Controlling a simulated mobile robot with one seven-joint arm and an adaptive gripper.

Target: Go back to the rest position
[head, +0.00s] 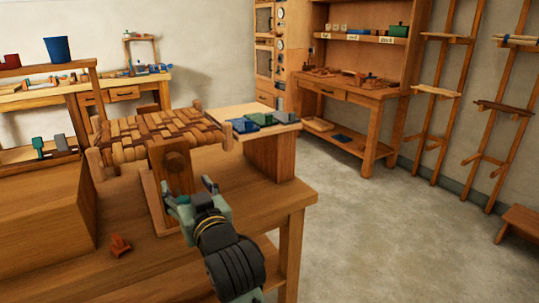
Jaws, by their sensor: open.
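My gripper (197,193) is in the lower middle of the head view, green and black. Its fingers are apart, with nothing seen held between them. It is over the front right part of the wooden bench (265,203), close in front of a wooden stand (172,166). A woven bark seat (150,130) with a wooden frame is on top of this stand. I cannot tell whether the fingertips touch the stand.
A raised board (262,139) right of the seat bears blue, green and grey pieces. A large wooden box (45,215) stands at left. Open floor (390,230) lies to the right.

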